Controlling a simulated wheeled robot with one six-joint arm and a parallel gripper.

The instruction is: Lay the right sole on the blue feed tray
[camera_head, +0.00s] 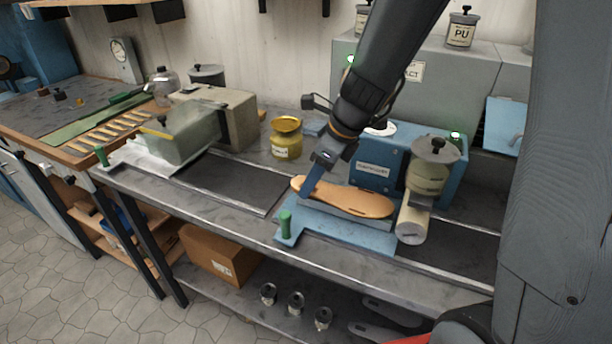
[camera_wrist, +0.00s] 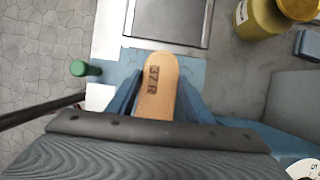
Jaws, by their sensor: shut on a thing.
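The right sole (camera_head: 343,198) is tan and lies about level, long side running left to right. In the wrist view the sole (camera_wrist: 158,82) is marked "37R". My gripper (camera_head: 314,186) is shut on the sole near its left end; in the wrist view its two blue fingers (camera_wrist: 157,98) stand on either side of it. The blue feed tray (camera_head: 335,236) is directly below the sole, in front of the blue machine. A grey strip shows under the sole's front edge. I cannot tell whether the sole touches the tray or is just above it.
The blue machine (camera_head: 380,163) with its roller (camera_head: 411,222) stands close behind and right of the sole. A green knob (camera_head: 286,223) rises at the tray's left corner. A yellow pot (camera_head: 287,140) stands behind left. A dark belt (camera_head: 235,183) lies clear to the left.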

